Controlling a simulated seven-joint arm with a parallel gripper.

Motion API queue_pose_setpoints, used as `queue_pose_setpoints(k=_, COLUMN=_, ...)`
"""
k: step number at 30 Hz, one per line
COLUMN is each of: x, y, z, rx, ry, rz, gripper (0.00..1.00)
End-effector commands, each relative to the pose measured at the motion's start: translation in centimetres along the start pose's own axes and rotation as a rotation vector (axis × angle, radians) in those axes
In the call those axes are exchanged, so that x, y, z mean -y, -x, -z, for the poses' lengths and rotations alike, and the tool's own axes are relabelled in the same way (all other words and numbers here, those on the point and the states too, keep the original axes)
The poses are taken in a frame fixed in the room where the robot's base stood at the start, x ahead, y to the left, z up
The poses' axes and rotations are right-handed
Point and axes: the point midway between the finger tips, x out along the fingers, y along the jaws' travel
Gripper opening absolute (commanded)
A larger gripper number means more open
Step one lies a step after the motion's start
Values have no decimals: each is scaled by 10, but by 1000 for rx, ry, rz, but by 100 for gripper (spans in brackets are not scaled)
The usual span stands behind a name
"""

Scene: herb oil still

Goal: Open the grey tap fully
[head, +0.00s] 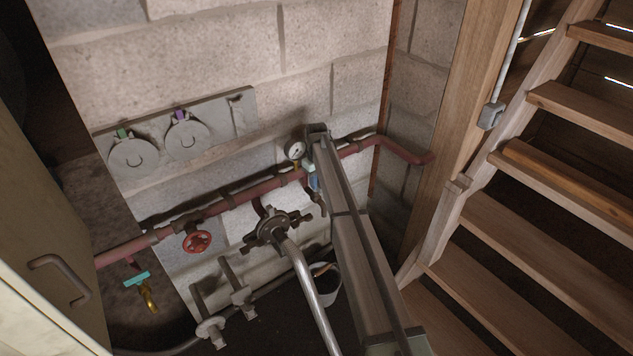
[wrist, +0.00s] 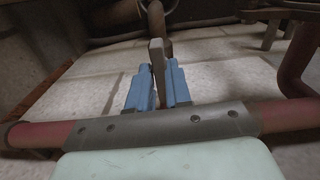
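The grey tap's handle (wrist: 157,62) is a flat grey lever standing upright in the middle of the wrist view. My gripper (wrist: 160,84) has its two blue fingers one on each side of it, with a gap about as wide as the lever, so they look shut on it. In the head view my gripper (head: 314,182) is small, blue and partly hidden by my arm, just below the red pipe (head: 262,188). The tap's body is mostly hidden there.
A round gauge (head: 296,150) stands beside my arm. Left along the pipe are a red handwheel (head: 197,242) and a teal-handled tap (head: 137,279). A dark flanged fitting (head: 272,226) stands close left. Wooden stairs (head: 530,230) fill the right.

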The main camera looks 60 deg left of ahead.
Motion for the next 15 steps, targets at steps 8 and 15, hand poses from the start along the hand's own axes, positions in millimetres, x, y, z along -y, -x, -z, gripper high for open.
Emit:
queue_pose_setpoints(k=8, x=0, y=0, z=0, rx=0, ry=-2, rz=0, gripper=40)
queue_pose_setpoints(k=15, x=0, y=2, z=0, rx=0, ry=-3, rz=0, gripper=40)
